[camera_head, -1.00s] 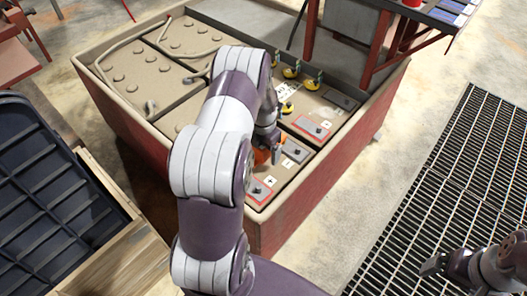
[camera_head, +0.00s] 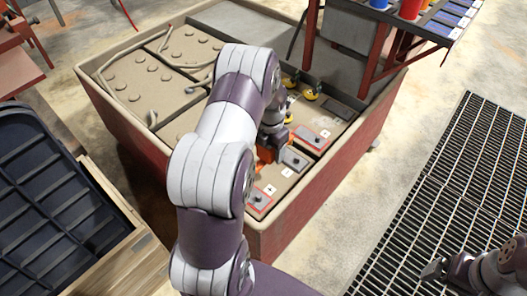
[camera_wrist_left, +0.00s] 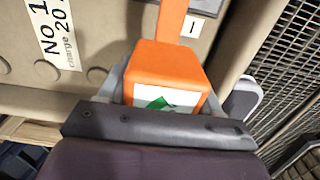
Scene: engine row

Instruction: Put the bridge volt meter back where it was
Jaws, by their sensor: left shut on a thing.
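The bridge volt meter, an orange box (camera_wrist_left: 165,72) with an orange handle or bar and a white face with a green mark, is gripped by my left gripper (camera_wrist_left: 160,110) in the wrist view. In the head view its orange side (camera_head: 266,153) shows just below my left gripper (camera_head: 272,138), over the near part of the battery tray (camera_head: 165,150), beside grey terminal pads. Whether it touches the battery top cannot be told. My left forearm hides part of the tray. My right gripper (camera_head: 437,268) is low at the right, empty as far as seen, its jaws unclear.
Red-edged terminal pads (camera_head: 311,139) and yellow caps (camera_head: 311,97) stand on the cells near the gripper. A red-legged stand with cups (camera_head: 411,10) rises behind. A dark crate (camera_head: 60,205) is at the left, a floor grating (camera_head: 450,190) at the right.

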